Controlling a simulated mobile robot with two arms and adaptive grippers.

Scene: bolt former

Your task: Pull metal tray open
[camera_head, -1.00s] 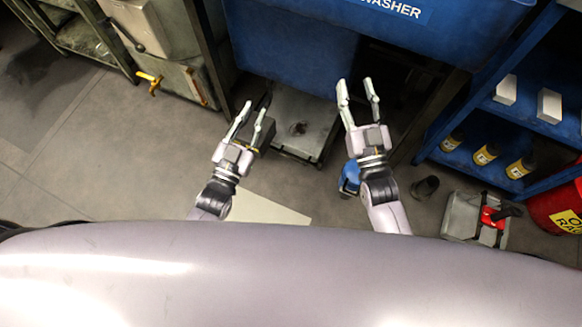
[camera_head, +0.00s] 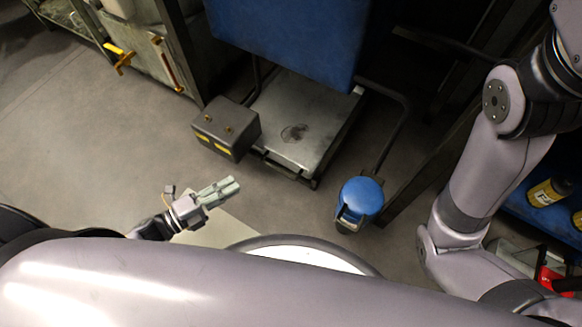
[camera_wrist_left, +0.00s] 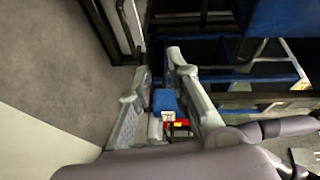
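The metal tray (camera_head: 313,105) is a flat grey plate with a dark round stain, low on the floor below the blue washer in the head view. A dark bar runs along its front edge. My left gripper (camera_head: 236,188) is in front of the tray and to its left, apart from it and pointing right. Its fingers overlap in the head view, but the left wrist view shows them apart (camera_wrist_left: 158,65) with nothing held. My right arm rises along the right side, and its gripper is out of view.
A grey box (camera_head: 226,130) with yellow labels stands left of the tray. A blue round-topped part (camera_head: 361,196) stands to its right. The blue washer body (camera_head: 285,35) overhangs the tray's back. Shelves with bottles (camera_head: 552,190) are at right.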

